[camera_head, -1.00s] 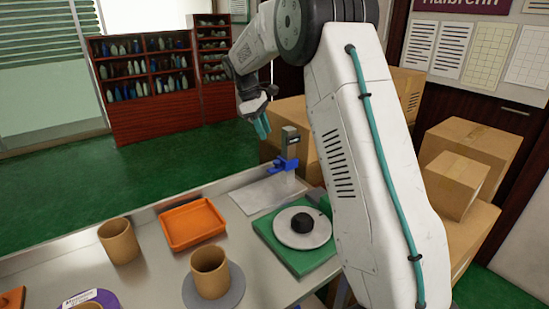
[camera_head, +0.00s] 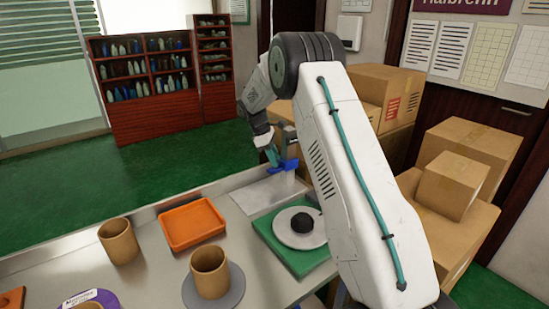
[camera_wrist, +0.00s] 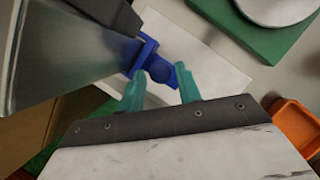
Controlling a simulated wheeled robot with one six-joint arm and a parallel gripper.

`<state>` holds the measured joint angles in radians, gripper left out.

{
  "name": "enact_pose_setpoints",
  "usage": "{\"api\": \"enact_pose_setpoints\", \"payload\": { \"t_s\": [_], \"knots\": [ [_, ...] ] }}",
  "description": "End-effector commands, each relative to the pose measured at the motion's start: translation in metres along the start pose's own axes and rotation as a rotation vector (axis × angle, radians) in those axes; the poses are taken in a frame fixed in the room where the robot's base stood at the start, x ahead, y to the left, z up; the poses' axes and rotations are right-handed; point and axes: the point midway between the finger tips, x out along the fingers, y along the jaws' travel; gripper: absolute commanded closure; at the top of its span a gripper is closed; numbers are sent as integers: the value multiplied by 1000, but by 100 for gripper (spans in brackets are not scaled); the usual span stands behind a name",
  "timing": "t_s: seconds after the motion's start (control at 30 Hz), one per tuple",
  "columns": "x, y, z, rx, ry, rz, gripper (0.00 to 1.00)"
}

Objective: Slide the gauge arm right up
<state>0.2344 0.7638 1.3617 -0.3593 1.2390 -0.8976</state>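The blue gauge arm (camera_head: 289,166) sits low on an upright grey gauge post (camera_head: 291,146) at the back of the bench. In the wrist view the blue gauge arm (camera_wrist: 161,69) clasps the large grey post (camera_wrist: 60,55) and sticks out to the right. My gripper (camera_head: 274,158) is beside the post, close to the blue arm. In the wrist view my gripper's (camera_wrist: 159,73) teal fingers are apart, with the blue arm's end showing between and beyond them. I cannot tell whether either finger touches it.
A pale plate (camera_head: 262,196) lies below the gauge. A green base with a grey disc (camera_head: 287,231) stands in front of it. An orange tray (camera_head: 193,224) and two tan cups (camera_head: 209,272) (camera_head: 119,241) are to the left. Cardboard boxes (camera_head: 385,90) are stacked behind.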

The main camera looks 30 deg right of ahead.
Motion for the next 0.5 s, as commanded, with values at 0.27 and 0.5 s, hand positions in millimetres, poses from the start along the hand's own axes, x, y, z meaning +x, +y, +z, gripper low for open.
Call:
{"api": "enact_pose_setpoints", "payload": {
  "t_s": [0.27,0.5],
  "knots": [
    [1,0,0,0,0,0,74],
    [-1,0,0,0,0,1,100]
  ]
}}
